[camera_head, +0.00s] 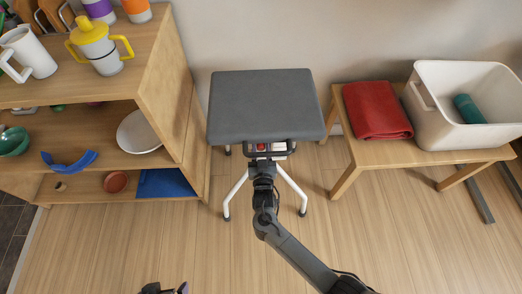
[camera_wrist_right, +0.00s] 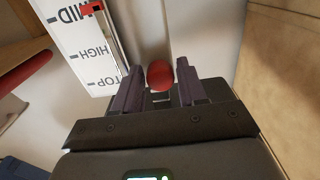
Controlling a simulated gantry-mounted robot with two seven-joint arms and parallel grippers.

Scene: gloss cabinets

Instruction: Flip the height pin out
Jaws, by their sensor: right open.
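The height pin shows as a red round knob (camera_head: 261,146) under the front edge of the grey padded stool (camera_head: 262,105). In the right wrist view the red knob (camera_wrist_right: 160,75) sits between my two fingertips, with a gap to the right finger. My right gripper (camera_head: 263,158) is open in front of the stool and also shows in the wrist view (camera_wrist_right: 159,84). A white height scale (camera_wrist_right: 82,48) reads MID, HIGH and TOP, with a red pointer near MID. Only a dark bit of my left gripper (camera_head: 163,288) shows at the bottom edge; its jaws are unclear.
A wooden shelf unit (camera_head: 172,90) with cups and bowls stands left of the stool. A low wooden table (camera_head: 430,157) at right holds a red folded cloth (camera_head: 377,110) and a white bin (camera_head: 465,85). The wood floor in front is clear.

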